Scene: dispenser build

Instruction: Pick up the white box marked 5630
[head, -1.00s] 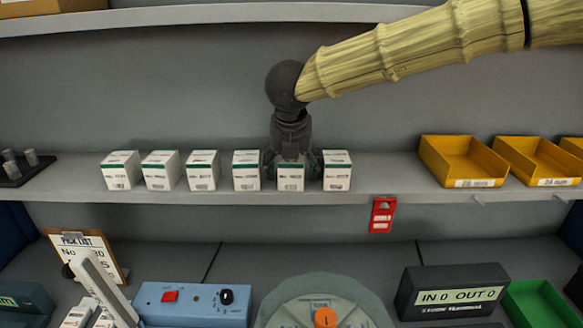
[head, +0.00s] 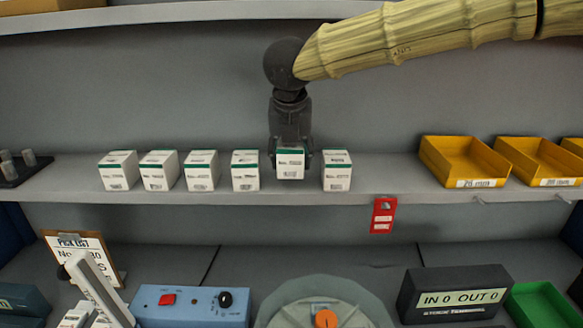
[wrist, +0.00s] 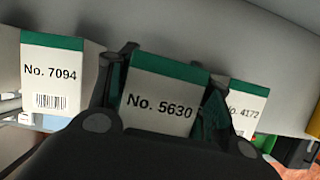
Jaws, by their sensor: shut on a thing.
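The white box marked 5630 (wrist: 160,105) has a green top band and is seen close up in the wrist view, slightly tilted there. It also shows in the head view (head: 290,164), a little above the shelf. My gripper (head: 290,158) comes down from above and is shut on this box, one finger on each side. In the wrist view the fingers (wrist: 165,105) press at the box's left and right sides. The lower part of its label is hidden by my gripper in that view.
The box marked 7094 (wrist: 52,75) and the box marked 4172 (wrist: 246,104) stand on either side. More white boxes (head: 202,171) line the shelf (head: 230,198) to the left. Yellow bins (head: 460,162) are at right. A red tag (head: 383,215) hangs below the shelf edge.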

